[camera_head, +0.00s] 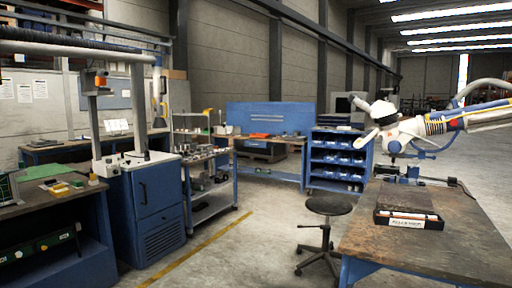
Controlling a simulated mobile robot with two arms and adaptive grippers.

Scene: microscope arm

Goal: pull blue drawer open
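No thing in view is clearly a separate blue drawer. A blue cabinet (158,190) stands left of centre, with a closed front panel and a small dark handle. A blue shelf rack (338,160) holding several blue bins stands at the back, right of centre. Blue framing (345,270) shows under the right workbench, but a drawer there cannot be made out. Neither of my grippers is in view.
A white microscope arm (408,132) reaches in over the right workbench (440,250). A black tray (408,222) lies on that bench. A black stool (328,205) stands beside it. A tool trolley (212,205) stands next to the blue cabinet. The middle floor is clear.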

